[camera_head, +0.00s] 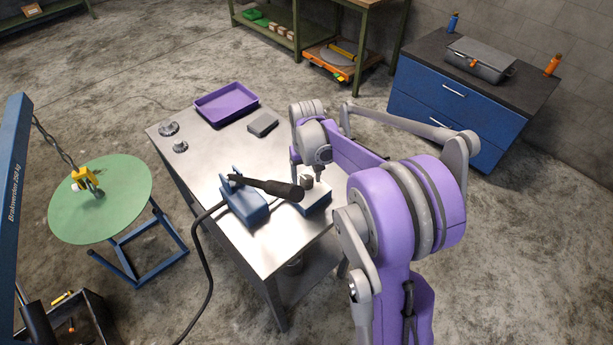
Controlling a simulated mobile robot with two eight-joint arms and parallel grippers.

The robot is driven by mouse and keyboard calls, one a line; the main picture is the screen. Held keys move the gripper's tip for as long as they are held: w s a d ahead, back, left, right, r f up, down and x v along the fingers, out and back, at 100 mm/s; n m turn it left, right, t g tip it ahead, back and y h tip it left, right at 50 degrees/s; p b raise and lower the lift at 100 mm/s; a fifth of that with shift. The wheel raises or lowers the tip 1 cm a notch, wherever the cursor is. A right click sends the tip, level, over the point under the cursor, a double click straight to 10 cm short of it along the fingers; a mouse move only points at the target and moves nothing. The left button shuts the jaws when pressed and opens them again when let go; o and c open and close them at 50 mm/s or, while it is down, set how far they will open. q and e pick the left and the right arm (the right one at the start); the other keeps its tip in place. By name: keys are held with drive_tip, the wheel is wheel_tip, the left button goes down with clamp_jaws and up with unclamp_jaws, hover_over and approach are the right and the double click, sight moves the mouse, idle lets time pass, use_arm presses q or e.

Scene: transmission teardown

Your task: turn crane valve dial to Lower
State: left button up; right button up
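The blue crane mast (14,190), lettered with 250 kg, stands at the left edge of the head view. Its chain (52,140) carries a yellow hook block (87,177) over a round green table. I cannot make out the crane's valve dial or its marking. My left gripper is not in view.
The steel table (212,165) holds a purple tray (226,103), a grey box (263,124), round metal parts (168,128) and a black hosed tool (268,187) on a blue holder (245,205). The round green table (120,200) stands left. A blue cabinet (440,105) stands back right.

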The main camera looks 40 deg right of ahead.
clamp_jaws()
